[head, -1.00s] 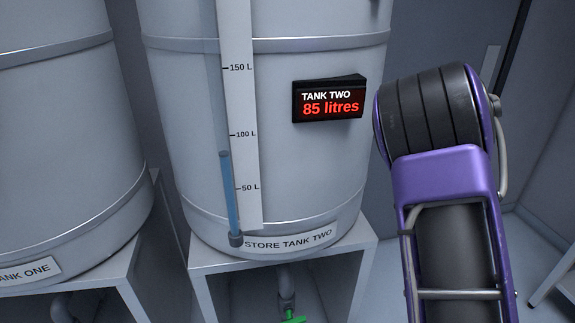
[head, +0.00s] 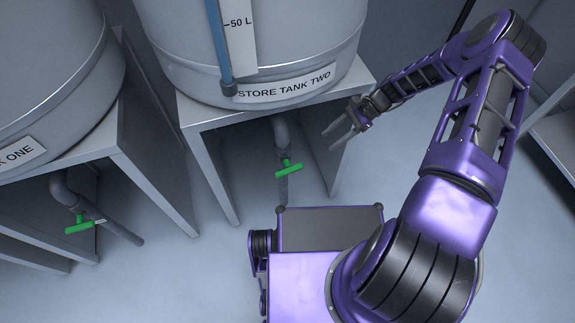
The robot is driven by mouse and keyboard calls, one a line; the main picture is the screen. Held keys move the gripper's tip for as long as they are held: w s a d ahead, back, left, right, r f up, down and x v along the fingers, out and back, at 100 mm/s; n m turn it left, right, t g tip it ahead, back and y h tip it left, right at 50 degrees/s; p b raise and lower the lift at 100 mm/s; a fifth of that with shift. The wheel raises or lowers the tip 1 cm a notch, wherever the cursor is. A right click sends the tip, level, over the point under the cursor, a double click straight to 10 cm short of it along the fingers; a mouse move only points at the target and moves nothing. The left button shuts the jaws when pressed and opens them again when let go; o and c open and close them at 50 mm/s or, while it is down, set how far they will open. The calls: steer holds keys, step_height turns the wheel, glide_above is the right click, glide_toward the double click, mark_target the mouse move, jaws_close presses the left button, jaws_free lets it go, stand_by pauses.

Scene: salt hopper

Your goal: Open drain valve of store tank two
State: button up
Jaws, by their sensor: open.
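Store tank two (head: 310,45) stands on a grey stand (head: 200,113), with its name label (head: 284,86) on the lower front. A drain pipe (head: 281,133) comes down below it. The drain valve's green handle (head: 289,169) sits on that pipe under the stand and lies roughly across the pipe. My gripper (head: 338,139) is open and empty, to the right of the green handle and a little above it in the picture, apart from it, near the stand's right leg.
Tank one (head: 50,60) stands at the left on its own stand, with a similar green valve handle (head: 80,227) below it. A shelf or bench (head: 560,130) is at the right edge. The floor (head: 200,265) in front of the stands is clear.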

mark_target(293, 168)
steer(key=b+x, duration=0.1)
steer(key=x, duration=1.6)
steer(key=shift+s+a+b, duration=0.1)
steer(key=shift+a+b, duration=0.1)
steer(key=shift+b, duration=0.15)
jaws_close()
